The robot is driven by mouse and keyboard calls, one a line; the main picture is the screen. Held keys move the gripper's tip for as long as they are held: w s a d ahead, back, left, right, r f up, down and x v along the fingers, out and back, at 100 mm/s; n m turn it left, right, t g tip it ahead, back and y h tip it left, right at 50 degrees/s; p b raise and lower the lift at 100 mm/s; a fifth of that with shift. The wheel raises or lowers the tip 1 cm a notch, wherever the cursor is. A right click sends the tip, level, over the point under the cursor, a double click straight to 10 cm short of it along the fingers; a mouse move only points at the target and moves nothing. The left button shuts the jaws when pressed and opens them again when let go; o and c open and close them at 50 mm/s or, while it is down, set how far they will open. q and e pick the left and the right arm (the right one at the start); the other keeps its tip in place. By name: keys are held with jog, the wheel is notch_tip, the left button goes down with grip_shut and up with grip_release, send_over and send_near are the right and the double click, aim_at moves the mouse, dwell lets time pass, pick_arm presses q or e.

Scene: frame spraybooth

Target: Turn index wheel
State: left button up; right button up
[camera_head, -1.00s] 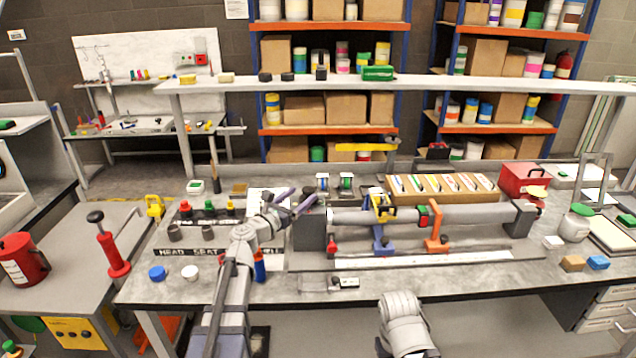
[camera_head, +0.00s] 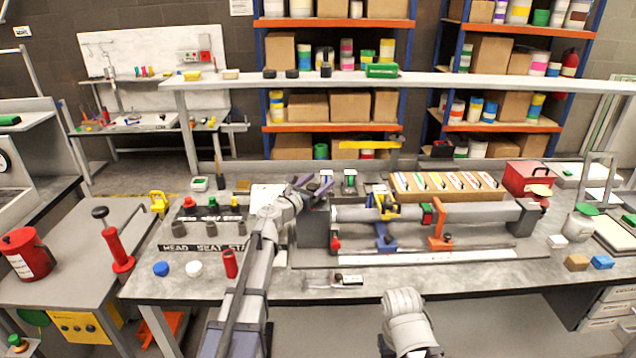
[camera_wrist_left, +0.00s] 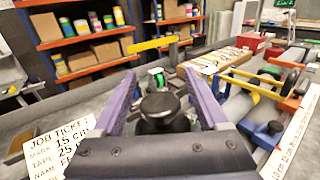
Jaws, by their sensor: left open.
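A frame fixture with a long grey tube (camera_head: 470,214) lies along the bench, with a dark block (camera_head: 315,228) at its left end. A black round knob (camera_wrist_left: 160,105), which looks like the index wheel, shows in the left wrist view. My left gripper (camera_head: 314,184) is open at the fixture's left end. In the wrist view its purple fingers (camera_wrist_left: 158,95) stand on either side of the knob, with gaps visible. The knob's lower part is hidden by the gripper body. My right arm shows at the bottom, but its gripper is out of view.
Blue (camera_head: 386,238) and orange (camera_head: 440,230) clamps stand along the tube. A wooden rack of cards (camera_head: 445,188) is behind it. A job ticket (camera_wrist_left: 58,145) lies left of the knob. A red cylinder (camera_head: 230,264) stands near my left arm. The bench front right is mostly clear.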

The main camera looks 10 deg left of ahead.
aim_at(309, 189)
pick_arm(q)
grip_shut()
dwell(0.5)
dwell(1.1)
grip_release()
jog(key=shift+s, duration=0.1)
jog(key=shift+v, duration=3.9)
